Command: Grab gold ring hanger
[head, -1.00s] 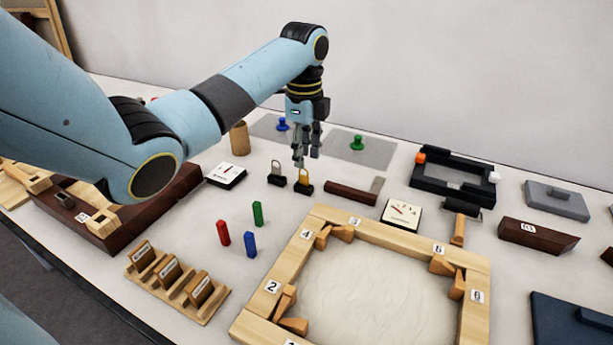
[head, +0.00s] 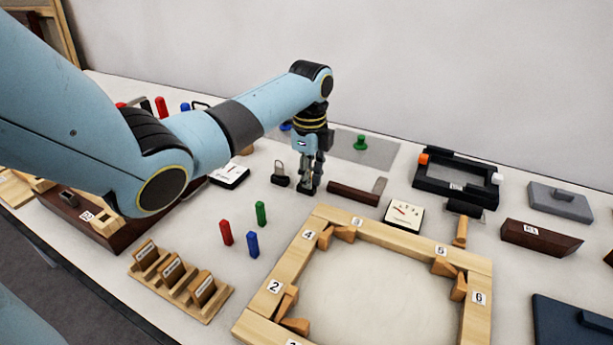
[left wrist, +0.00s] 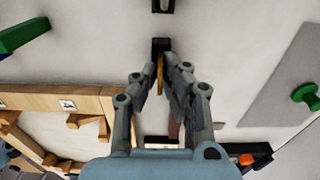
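The gold ring hanger stands on the table below my left gripper. In the head view my left gripper (head: 309,186) points straight down over it and hides most of it; only its dark base (head: 305,192) shows at the fingertips. In the left wrist view the gold ring (left wrist: 160,72) is seen edge-on between the two fingers of my left gripper (left wrist: 160,75). The fingers are partly apart, with a small gap at the ring; firm contact on both sides does not show. My right gripper is in neither view.
A silver ring hanger (head: 280,174) stands close to the left. A dark red block (head: 353,194) lies close to the right, and a white dial (head: 404,214) beyond it. A wooden frame (head: 278,268) is in front. Red, blue and green pegs (head: 261,213) stand front left.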

